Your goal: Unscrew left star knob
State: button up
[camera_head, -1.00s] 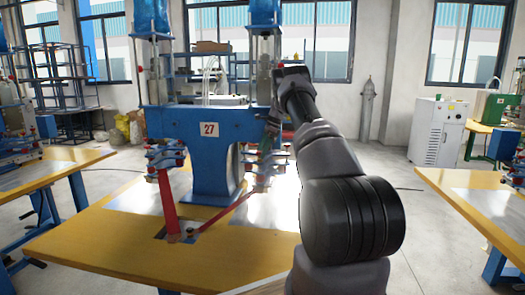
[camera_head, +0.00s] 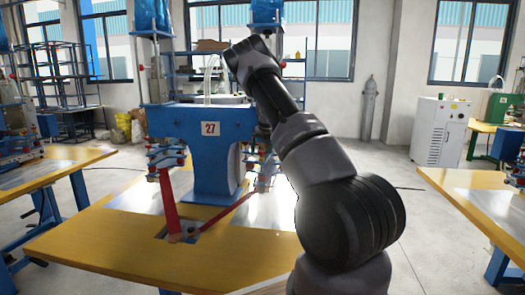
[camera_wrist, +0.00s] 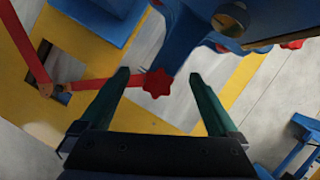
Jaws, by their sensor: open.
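A red star knob (camera_wrist: 157,83) shows in the wrist view, on the end of a blue machine part (camera_wrist: 185,40). My gripper (camera_wrist: 158,75) is open, with one dark green finger on each side of the knob in the picture. It holds nothing, and I cannot tell how far the knob is from the fingertips in depth. In the head view, the blue machine (camera_head: 212,128) numbered 27 stands on a yellow table, with red knobs (camera_head: 180,160) on its left side. My gripper is hidden there behind my arm. I cannot tell which head-view knob matches the wrist-view one.
Two more red knobs, one (camera_wrist: 222,48) close to the blue part and one (camera_wrist: 292,44) farther right, show in the wrist view. The table's front is clear.

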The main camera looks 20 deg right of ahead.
aim_at(262, 152)
jog(key=m+h, duration=0.1)
jog(key=m, duration=0.2)
jog(key=shift+a, duration=0.1)
jog(key=shift+s+a, duration=0.25)
jog(key=shift+s, duration=0.25)
grip_shut()
jog(key=shift+d+r+n, duration=0.1)
jog(key=shift+d+n, duration=0.15)
jog(key=shift+n, duration=0.65)
jog(key=shift+a+y, duration=0.15)
jog(key=shift+y, duration=0.15)
jog(key=shift+w+a, duration=0.1)
jog(key=shift+r, duration=2.4)
